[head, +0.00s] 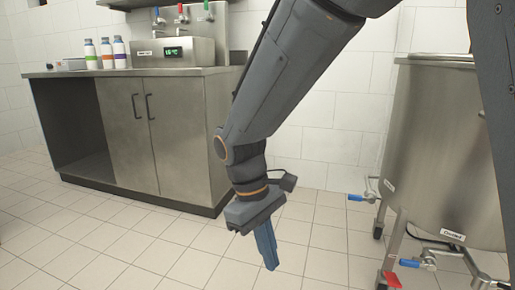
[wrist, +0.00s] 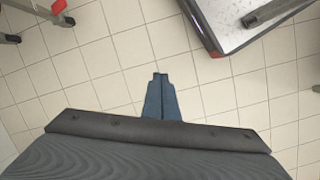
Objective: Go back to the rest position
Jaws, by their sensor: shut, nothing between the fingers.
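My gripper (head: 268,262) hangs from my arm in the middle of the head view, pointing down over the tiled floor. Its blue fingers are together with nothing between them. In the wrist view my gripper (wrist: 160,75) also shows shut and empty above the floor tiles. Nothing touches it.
A steel counter (head: 170,130) with a dispenser (head: 175,52) and several bottles (head: 106,53) stands at the left. A large steel tank (head: 440,150) with blue-handled valves stands at the right. The floor (head: 130,235) between them is clear.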

